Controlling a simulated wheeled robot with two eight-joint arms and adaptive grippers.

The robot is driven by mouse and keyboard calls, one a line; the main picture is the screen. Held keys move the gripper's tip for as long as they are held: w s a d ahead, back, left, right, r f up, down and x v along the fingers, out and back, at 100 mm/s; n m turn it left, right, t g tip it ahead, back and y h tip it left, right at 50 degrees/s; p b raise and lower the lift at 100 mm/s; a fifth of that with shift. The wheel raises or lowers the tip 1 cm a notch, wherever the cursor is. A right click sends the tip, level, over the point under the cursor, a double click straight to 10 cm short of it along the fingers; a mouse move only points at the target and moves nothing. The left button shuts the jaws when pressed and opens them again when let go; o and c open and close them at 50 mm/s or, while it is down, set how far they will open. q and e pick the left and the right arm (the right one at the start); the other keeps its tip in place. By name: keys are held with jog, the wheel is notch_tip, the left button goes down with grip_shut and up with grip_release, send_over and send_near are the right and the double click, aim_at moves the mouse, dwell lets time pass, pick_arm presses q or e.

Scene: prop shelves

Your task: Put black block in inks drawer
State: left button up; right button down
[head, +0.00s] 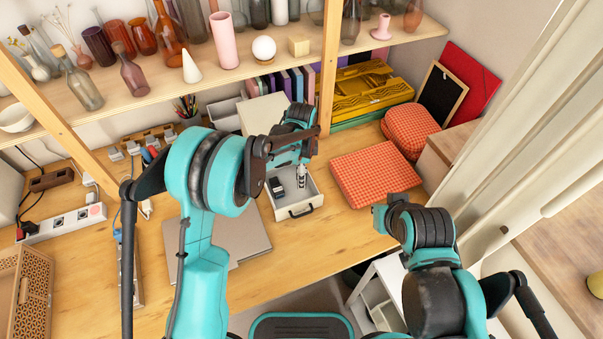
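A white drawer (310,203) with a dark handle stands pulled open on the wooden desk, in front of a pale drawer unit (262,113). A small black block (276,187) lies inside the drawer, toward its left side. My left gripper (301,182) points down over the drawer, to the right of the block and apparently apart from it. Its fingers are small and partly covered by my arm, so their opening cannot be told. No label on the drawer is readable.
An orange checked box (376,173) lies right of the drawer, with a rounded checked case (410,130) behind it. A grey folder (252,236) lies to the left. Shelves of vases and bottles (133,73) hang above the back. The desk's front right is clear.

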pick_arm(q)
jog(key=shift+f, duration=0.1)
jog(key=shift+f+b, duration=0.55)
jog(key=shift+b, duration=0.05)
jog(key=o, duration=1.1)
jog(key=shift+o, duration=0.2)
